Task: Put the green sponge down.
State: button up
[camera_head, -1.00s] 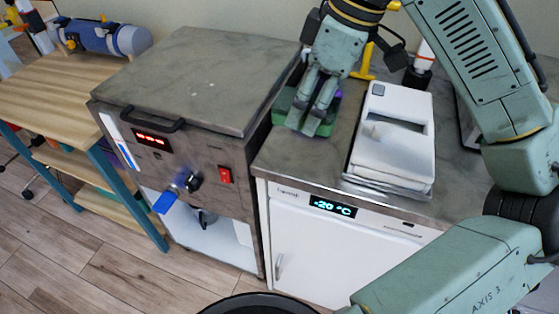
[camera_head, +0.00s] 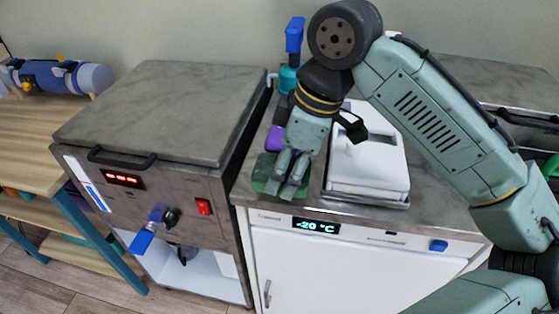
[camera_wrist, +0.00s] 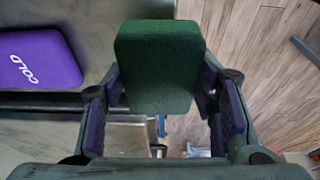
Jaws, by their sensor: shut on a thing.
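The green sponge (camera_head: 265,172) is a dark green block held between the two fingers of my gripper (camera_head: 287,183). It also shows in the wrist view (camera_wrist: 158,60), upright in the frame, with the finger pads (camera_wrist: 160,95) against its two sides. My gripper points down near the front left corner of the grey counter (camera_head: 440,197) above the white freezer. In the wrist view the sponge overlaps the counter's edge, with wooden floor seen past it. I cannot tell whether its underside touches the counter.
A purple pack marked COLD (camera_wrist: 38,60) lies behind the sponge on the counter. A white device (camera_head: 368,170) stands close on the right. A blue and teal item (camera_head: 293,45) stands at the back. The steel cabinet (camera_head: 160,110) is on the left, across a gap.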

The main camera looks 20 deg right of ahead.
jog(key=w, duration=0.4)
jog(key=shift+w+d+f+p, duration=0.1)
jog(key=shift+d+f+p, duration=0.05)
jog(key=shift+d+p, duration=0.2)
jog(key=shift+w+f, duration=0.1)
jog(key=shift+f, duration=0.1)
jog(key=shift+f+p, duration=0.3)
jog(key=shift+f, duration=1.35)
jog(key=shift+f, duration=0.2)
jog(key=o, duration=1.3)
jog(key=shift+r, duration=0.15)
